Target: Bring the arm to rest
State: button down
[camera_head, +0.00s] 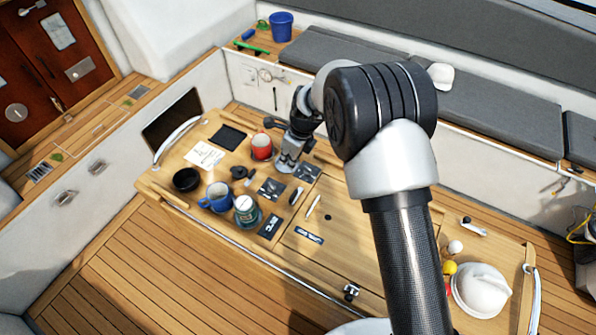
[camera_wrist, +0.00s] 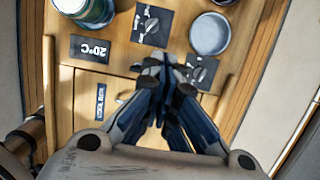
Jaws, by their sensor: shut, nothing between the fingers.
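My gripper (camera_wrist: 155,62) is shut and empty in the wrist view, its fingertips together above the table (camera_head: 340,235). A grey round tin (camera_wrist: 209,33) stands beyond the second card, apart from the fingertips.
A red mug (camera_head: 262,147), a blue mug (camera_head: 215,197), a green can (camera_head: 246,210) and a black bowl (camera_head: 186,179) stand around my gripper. A white domed object (camera_head: 482,290) and small balls lie at the table's right end. Benches (camera_head: 480,118) run behind; my forearm hides part of the table.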

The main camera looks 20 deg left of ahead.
jog(key=s+d+r+n+t+b, duration=0.1)
jog(key=s+d+r+n+b, duration=0.2)
jog(key=d+r+n+b, duration=0.5)
jog(key=s+d+r+n+t+b, duration=0.15)
jog(key=s+d+r+b, duration=0.35)
jog(key=d, duration=0.6)
jog(key=s+d+f+n+h+b, duration=0.1)
jog(key=s+d+f+n+b, duration=0.1)
jog(key=s+d+n, duration=0.3)
jog(key=s+d+f+n+t+h+b, duration=0.1)
jog(key=s+d+n+b, duration=0.4)
jog(key=s+d, duration=0.6)
jog(key=s+f+h, duration=0.1)
jog(key=s+f, duration=0.1)
jog(key=s, duration=0.2)
jog(key=shift+f+n, duration=0.2)
jog(key=shift+n, duration=0.15)
jog(key=c, duration=2.3)
grip_release()
jog(key=shift+a+t, duration=0.1)
jog(key=shift+t, duration=0.15)
